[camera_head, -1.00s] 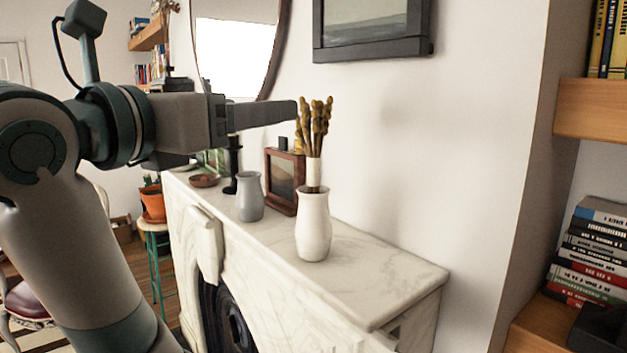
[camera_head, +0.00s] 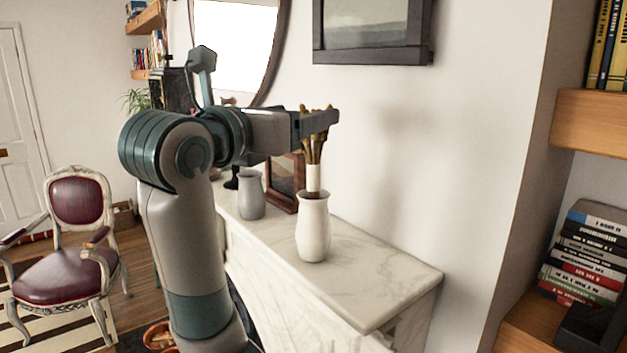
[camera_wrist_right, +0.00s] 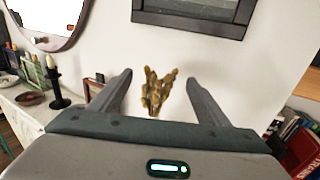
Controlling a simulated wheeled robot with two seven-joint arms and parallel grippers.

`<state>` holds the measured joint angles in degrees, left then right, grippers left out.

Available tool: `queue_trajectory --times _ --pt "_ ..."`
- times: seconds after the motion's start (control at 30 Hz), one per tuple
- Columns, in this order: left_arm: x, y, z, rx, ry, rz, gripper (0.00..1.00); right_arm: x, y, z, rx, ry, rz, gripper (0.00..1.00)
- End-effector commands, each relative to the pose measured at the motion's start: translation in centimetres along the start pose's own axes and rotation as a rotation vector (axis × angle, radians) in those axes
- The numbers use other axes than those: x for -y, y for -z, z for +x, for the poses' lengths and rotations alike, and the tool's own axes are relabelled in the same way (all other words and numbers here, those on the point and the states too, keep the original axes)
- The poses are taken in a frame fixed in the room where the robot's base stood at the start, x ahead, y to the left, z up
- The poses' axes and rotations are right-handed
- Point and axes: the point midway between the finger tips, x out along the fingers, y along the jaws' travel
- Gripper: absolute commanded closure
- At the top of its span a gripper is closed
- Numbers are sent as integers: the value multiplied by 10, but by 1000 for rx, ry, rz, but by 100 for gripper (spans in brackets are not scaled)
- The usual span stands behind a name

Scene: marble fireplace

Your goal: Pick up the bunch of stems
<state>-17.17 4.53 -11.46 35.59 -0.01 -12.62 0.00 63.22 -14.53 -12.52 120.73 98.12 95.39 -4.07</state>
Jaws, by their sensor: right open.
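The bunch of stems (camera_head: 314,150), brown with a pale band low down, stands upright in a white vase (camera_head: 313,230) on the marble mantel. My right gripper (camera_head: 330,116) is open at the height of the stem tops, and its near finger hides part of them in the head view. In the right wrist view the golden-brown stem tops (camera_wrist_right: 156,92) show between the two spread fingers of the gripper (camera_wrist_right: 159,77), with gaps on both sides. My left gripper is not in view.
A grey vase (camera_head: 251,196) and a framed picture (camera_head: 284,184) stand left of the white vase. The wall with a dark-framed picture (camera_head: 372,32) is behind. The mantel (camera_head: 375,280) is bare to the right. A black candlestick (camera_wrist_right: 56,88) stands farther left.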

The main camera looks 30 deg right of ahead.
Motion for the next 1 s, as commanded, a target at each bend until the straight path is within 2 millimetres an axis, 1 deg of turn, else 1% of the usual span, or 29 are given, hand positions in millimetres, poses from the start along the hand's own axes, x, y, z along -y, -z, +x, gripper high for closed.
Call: queue_trajectory --times 0.23,0.37,0.47,0.7,0.83,1.0 --pt "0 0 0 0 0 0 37 0 0 0 0 0 0 31" --pt "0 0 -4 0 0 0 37 0 0 4 -1 2 -1 31" --pt "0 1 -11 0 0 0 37 0 1 11 -1 3 -2 31" --pt "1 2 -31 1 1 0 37 0 6 37 0 4 -2 31" --pt "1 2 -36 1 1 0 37 0 8 48 0 2 -2 31" --pt "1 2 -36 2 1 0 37 -1 10 52 -1 1 0 31"
